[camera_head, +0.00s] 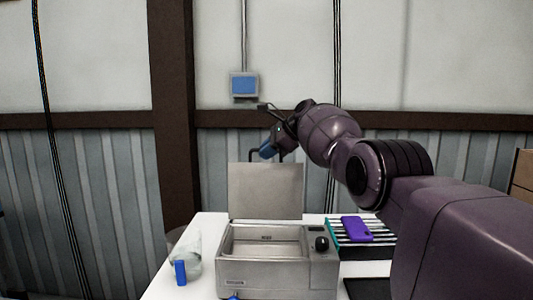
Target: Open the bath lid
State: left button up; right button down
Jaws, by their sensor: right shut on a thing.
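The bath (275,277) is a grey metal box with an open basin and a black knob on its front right, on the white table. Its flat grey lid (265,192) stands raised, nearly upright, at the back of the basin. The dark lid handle (252,154) shows at the lid's top edge. My right arm reaches in from the right above the table. My left gripper is not in view.
Right of the bath, a purple object (356,229) lies on a green-edged striped rack (346,252). Left of it are a pale translucent item (189,249) and a small blue block (180,272). A blue-screened box (244,85) hangs on the wall behind.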

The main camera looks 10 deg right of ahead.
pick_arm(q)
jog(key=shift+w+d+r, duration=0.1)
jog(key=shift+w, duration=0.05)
pick_arm(e)
jog(key=shift+r, duration=0.4)
jog(key=c, duration=1.2)
grip_release()
jog(key=shift+s, duration=0.1)
jog(key=shift+f, duration=0.3)
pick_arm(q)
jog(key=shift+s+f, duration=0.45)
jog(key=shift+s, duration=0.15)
pick_arm(e)
jog(key=shift+s+d+r+p, duration=0.2)
jog(key=shift+d+r+p, duration=0.1)
jog(key=shift+r, duration=0.2)
pick_arm(q)
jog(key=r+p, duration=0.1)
jog(key=p, duration=0.1)
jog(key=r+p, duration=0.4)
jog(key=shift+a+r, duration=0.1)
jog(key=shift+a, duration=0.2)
pick_arm(e)
jog(key=v, duration=0.9)
jog(key=shift+s+d+r, duration=0.1)
jog(key=shift+s+d, duration=0.1)
jog(key=shift+d, duration=0.05)
